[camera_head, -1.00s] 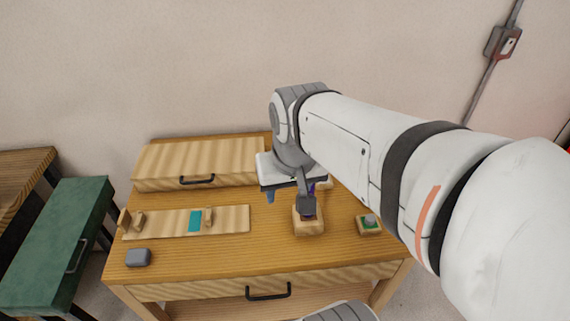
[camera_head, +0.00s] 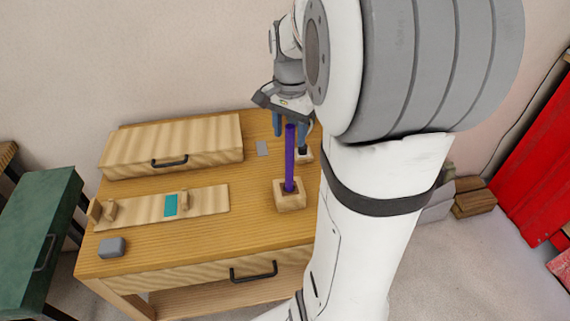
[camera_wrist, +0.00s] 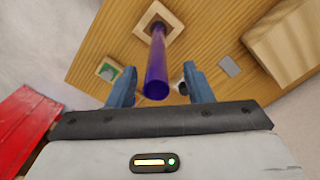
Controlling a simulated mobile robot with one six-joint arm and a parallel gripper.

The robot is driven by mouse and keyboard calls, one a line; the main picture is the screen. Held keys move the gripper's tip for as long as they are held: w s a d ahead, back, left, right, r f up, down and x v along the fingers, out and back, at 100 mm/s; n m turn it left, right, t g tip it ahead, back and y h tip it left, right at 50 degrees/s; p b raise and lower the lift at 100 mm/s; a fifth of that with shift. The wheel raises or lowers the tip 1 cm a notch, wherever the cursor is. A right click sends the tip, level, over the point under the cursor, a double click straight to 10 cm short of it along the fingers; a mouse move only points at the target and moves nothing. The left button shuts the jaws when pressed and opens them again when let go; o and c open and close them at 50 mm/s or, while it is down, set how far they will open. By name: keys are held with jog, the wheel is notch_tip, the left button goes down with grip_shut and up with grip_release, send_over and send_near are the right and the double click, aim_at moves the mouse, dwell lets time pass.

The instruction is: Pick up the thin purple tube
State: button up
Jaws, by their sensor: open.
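The thin purple tube (camera_head: 290,160) stands upright in a square wooden block (camera_head: 290,205) on the table. In the wrist view the tube (camera_wrist: 156,70) points up toward the camera, its base in the block (camera_wrist: 160,14). My gripper (camera_head: 290,124) is behind the tube's upper part in the head view. In the wrist view its two blue fingers (camera_wrist: 159,80) are wide apart, with the tube's open top showing between them. I cannot tell how deep the tube lies between the fingers. Neither finger visibly touches it.
A long wooden rack (camera_head: 140,210) with a teal patch, a wooden box (camera_head: 170,146) with a black handle and a grey block (camera_head: 112,247) are on the table's left. A small block with a green patch (camera_wrist: 108,70) lies near the table edge in the wrist view.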

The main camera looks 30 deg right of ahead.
aim_at(289, 143)
notch_tip(289, 143, down, 4)
jog(key=shift+s+r, duration=0.15)
jog(key=shift+r, duration=0.1)
grip_shut()
dwell(0.4)
